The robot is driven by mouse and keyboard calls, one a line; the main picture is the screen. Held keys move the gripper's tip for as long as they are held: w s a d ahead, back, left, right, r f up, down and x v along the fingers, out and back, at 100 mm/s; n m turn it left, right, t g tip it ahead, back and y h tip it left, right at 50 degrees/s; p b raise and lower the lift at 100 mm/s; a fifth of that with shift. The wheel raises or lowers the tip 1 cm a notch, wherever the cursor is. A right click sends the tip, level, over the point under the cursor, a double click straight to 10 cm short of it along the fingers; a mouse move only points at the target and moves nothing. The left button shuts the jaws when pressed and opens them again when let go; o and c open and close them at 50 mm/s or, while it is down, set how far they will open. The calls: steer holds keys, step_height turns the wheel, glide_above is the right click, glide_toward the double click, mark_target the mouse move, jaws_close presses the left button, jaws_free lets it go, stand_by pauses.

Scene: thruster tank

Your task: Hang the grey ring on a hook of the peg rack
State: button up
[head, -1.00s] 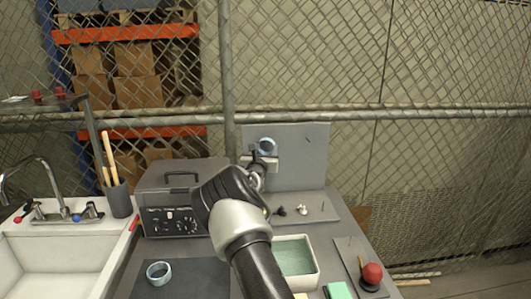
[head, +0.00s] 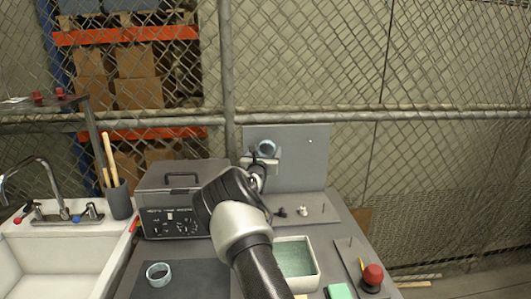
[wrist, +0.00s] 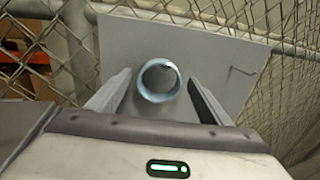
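A blue-grey ring (wrist: 158,80) is in front of the upright panel of the peg rack (wrist: 125,45) in the wrist view. A small dark piece, seemingly a hook, shows inside its upper edge, and the ring appears to hang there. My gripper (wrist: 159,77) is open, one finger on each side of the ring, with a visible gap on both sides. The head view shows the ring (head: 267,148) at the panel's left part, just beyond my gripper (head: 262,160). A bare hook (wrist: 245,72) sticks out farther right.
A second pale blue-grey ring (head: 158,274) lies on a dark mat (head: 195,285). A grey machine box (head: 180,190) stands left of my arm. A pale green-lined tray (head: 296,258) and a red knob (head: 373,274) are at right. A wire fence (head: 440,80) stands behind.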

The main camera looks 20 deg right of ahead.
steer(key=v, duration=1.7)
steer(key=s+d+r+m+g+h+p, duration=0.2)
steer(key=s+d+r+m+g+h, duration=0.25)
steer(key=s+d+r+m, duration=0.35)
steer(key=s+r+m+g+y+p, duration=0.1)
steer(key=s+r+m+g, duration=0.15)
steer(key=s+m, duration=0.5)
steer(key=s+r+m+g+y+p, duration=0.1)
steer(key=s+m+g, duration=0.35)
steer(key=s, duration=0.55)
steer(key=s+a+r+m+t+y+p, duration=0.1)
steer(key=s+a+m+y, duration=0.4)
steer(key=s+a, duration=0.4)
steer(key=s+a+r+m+y+p, duration=0.2)
steer(key=s+a+m+y, duration=0.2)
steer(key=s+a, duration=0.6)
steer(key=a+y, duration=0.2)
steer(key=a, duration=0.2)
steer(key=shift+a+r+m+t+y+p, duration=0.2)
steer(key=shift+m+t+y+p, duration=0.1)
steer(key=shift+m+t+y, duration=0.1)
